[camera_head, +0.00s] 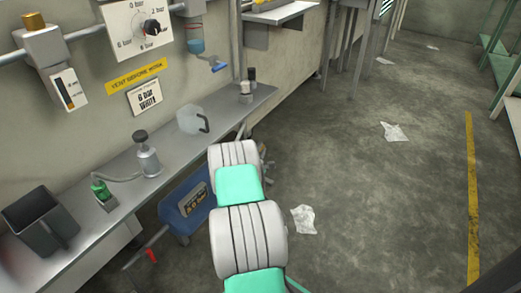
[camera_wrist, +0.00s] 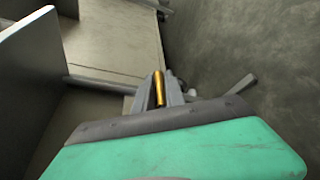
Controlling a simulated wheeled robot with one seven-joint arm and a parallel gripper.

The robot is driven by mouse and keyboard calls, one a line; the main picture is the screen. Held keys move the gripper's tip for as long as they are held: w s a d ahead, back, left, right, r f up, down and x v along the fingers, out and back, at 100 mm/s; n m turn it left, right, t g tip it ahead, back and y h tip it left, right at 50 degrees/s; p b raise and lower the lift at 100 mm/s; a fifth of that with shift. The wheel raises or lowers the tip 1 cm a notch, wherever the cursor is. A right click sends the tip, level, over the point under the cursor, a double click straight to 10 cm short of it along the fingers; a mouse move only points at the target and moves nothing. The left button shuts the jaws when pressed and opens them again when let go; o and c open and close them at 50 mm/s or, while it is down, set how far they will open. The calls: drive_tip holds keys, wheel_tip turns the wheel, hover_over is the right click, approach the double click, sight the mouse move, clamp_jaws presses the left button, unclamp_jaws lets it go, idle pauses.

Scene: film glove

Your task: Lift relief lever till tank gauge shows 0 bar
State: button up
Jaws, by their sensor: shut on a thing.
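A blue tank (camera_head: 172,216) stands under the wall shelf, partly hidden by my arm. It bears a small panel (camera_head: 193,199) with lettering too small to read. A white dial (camera_head: 140,27) on the wall has bar marks and a dark pointer; I cannot tell its exact reading. In the wrist view my gripper (camera_wrist: 159,92) is shut on a brass-coloured rod (camera_wrist: 159,88), perhaps the relief lever. In the head view my arm hides most of the gripper and the rod.
A shelf (camera_head: 112,231) carries a dark open bin (camera_head: 40,221), a green-based device (camera_head: 104,196), a grey bottle (camera_head: 148,160) and a clear jug (camera_head: 192,120). A red-handled part (camera_head: 151,256) sticks out below.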

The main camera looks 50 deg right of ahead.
clamp_jaws()
drive_tip(key=shift+r+h, duration=0.1)
drive_tip(key=shift+h, duration=0.3)
drive_tip(key=h, duration=0.1)
drive_tip(key=n+t+h, duration=0.1)
drive_tip(key=r+t+h, duration=0.1)
drive_tip(key=h, duration=0.1)
drive_tip(key=shift+a+r+n, duration=0.1)
drive_tip(key=shift+a+n, duration=0.15)
drive_tip(key=shift+n, duration=0.15)
drive_tip(key=shift+s+a+r+n+t+h, duration=0.1)
drive_tip(key=shift+r+n+t+h, duration=0.15)
drive_tip(key=shift+t+h, duration=0.2)
drive_tip(key=shift+a+r+n+t+h, duration=0.1)
drive_tip(key=shift+n+t+h, duration=0.25)
drive_tip(key=shift+t+h, duration=0.1)
drive_tip(key=shift+a+r+n+t+h, duration=0.25)
drive_tip(key=shift+n+t+h, duration=0.25)
drive_tip(key=shift+t, duration=0.2)
drive_tip(key=shift+a+r+n+t+h, duration=0.1)
drive_tip(key=shift+r+n+t+h, duration=0.25)
drive_tip(key=shift+n+t, duration=0.3)
